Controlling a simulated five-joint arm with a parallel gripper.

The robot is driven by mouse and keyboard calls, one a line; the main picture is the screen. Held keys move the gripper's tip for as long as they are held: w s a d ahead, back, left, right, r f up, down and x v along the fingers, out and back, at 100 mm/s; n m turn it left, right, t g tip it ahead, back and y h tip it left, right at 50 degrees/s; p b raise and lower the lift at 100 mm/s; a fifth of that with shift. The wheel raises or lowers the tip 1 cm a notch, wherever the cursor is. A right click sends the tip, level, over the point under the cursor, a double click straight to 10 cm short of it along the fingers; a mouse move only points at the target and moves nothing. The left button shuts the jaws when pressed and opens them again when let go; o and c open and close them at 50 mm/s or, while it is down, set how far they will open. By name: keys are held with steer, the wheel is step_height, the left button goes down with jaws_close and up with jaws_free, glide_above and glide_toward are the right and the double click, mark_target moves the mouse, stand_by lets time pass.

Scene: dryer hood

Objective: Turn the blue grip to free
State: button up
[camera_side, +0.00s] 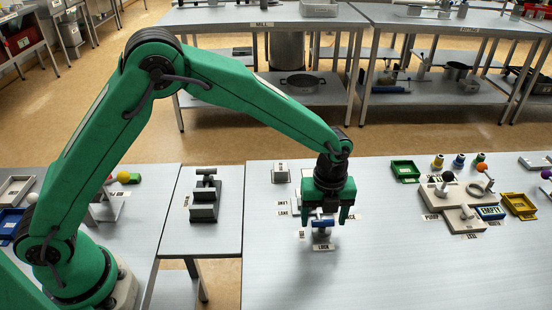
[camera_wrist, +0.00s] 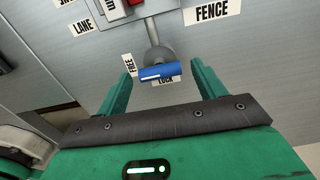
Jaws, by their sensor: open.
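The blue grip (camera_wrist: 163,74) is a short bar at the end of a grey rounded arm on a fixture. In the wrist view it lies between the fingers of my gripper (camera_wrist: 160,68), with a gap on each side. The LOCK label (camera_wrist: 166,82) is beside it, partly covered by the grip. The FREE label (camera_wrist: 130,65) is to its left. In the side view my gripper (camera_side: 326,217) points down over the blue grip (camera_side: 322,224), open and holding nothing. The LOCK label (camera_side: 322,247) lies just in front of the grip there.
A FENCE label (camera_wrist: 212,11) and a LANE label (camera_wrist: 83,28) lie farther back. A red part (camera_wrist: 134,3) sits at the top of the wrist view. To the right stand a green tray (camera_side: 405,171) and a yellow tray (camera_side: 519,205). The table front is clear.

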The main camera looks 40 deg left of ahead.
mark_target(323, 221)
steer(key=shift+r, duration=3.85)
steer(key=s+a+r+n+t, duration=0.3)
steer(key=s+a+r+n, duration=0.6)
steer(key=a+r+n, duration=0.5)
steer(key=s+a+n+t, duration=0.2)
steer(key=s+a+n, duration=0.7)
steer(key=s+n, duration=0.4)
steer(key=shift+s+a+f+t, duration=0.2)
steer(key=shift+s+a+t, duration=0.1)
steer(key=shift+s, duration=0.35)
